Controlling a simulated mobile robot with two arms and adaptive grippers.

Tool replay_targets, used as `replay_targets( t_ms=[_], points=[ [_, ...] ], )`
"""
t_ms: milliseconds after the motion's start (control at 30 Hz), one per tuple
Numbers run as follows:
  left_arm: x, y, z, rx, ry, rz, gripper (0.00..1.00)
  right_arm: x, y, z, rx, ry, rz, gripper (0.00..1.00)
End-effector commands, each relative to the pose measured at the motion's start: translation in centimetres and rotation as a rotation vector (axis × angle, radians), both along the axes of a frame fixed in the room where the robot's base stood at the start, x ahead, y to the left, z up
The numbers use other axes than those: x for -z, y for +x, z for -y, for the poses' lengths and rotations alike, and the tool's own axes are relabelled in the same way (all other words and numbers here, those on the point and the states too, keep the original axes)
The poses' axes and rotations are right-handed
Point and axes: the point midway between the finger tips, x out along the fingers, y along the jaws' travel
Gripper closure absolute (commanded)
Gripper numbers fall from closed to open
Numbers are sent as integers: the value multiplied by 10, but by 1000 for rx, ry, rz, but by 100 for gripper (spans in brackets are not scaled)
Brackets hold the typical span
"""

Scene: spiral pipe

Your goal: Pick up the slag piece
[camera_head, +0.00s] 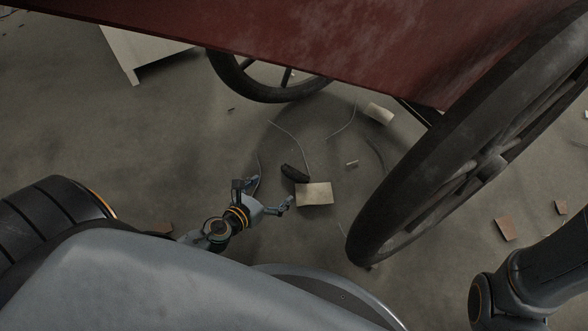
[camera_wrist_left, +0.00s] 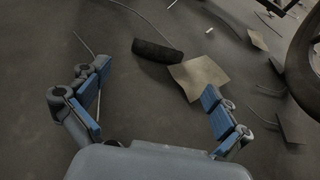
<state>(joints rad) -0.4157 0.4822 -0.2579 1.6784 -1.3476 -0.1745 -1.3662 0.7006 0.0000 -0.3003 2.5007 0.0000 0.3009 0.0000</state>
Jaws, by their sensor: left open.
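A dark, rough, elongated lump that looks like the slag piece (camera_head: 295,174) lies on the grey floor in the head view. In the left wrist view, the slag piece (camera_wrist_left: 158,51) lies ahead of my fingers, a little left of centre. My left gripper (camera_head: 272,192) is open and empty. Its blue-padded fingers (camera_wrist_left: 158,100) are spread wide, and the slag piece is just beyond their tips, not between them. My right gripper is out of the head view; only part of my right arm shows at the lower right.
A beige flat piece (camera_head: 314,194) lies beside the slag piece; it also shows in the left wrist view (camera_wrist_left: 198,76). A large spoked wheel (camera_head: 470,155) and a red cart body (camera_head: 330,40) stand to the right and above. Thin wires and scraps litter the floor.

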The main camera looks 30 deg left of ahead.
Motion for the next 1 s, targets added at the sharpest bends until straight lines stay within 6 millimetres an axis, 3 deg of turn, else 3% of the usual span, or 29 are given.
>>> replay_targets(
  t_ms=[233,467,667,800,1000],
  points=[
    [19,44,5,-1,-1,3,0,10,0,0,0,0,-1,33],
    [26,58,6,-1,-1,1,0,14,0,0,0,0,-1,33],
    [47,81,9,-2,0,3,0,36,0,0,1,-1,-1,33],
    [51,96,11,-1,-1,3,0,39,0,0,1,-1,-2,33],
    [51,100,12,-1,-1,0,0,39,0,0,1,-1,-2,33]
  ],
)
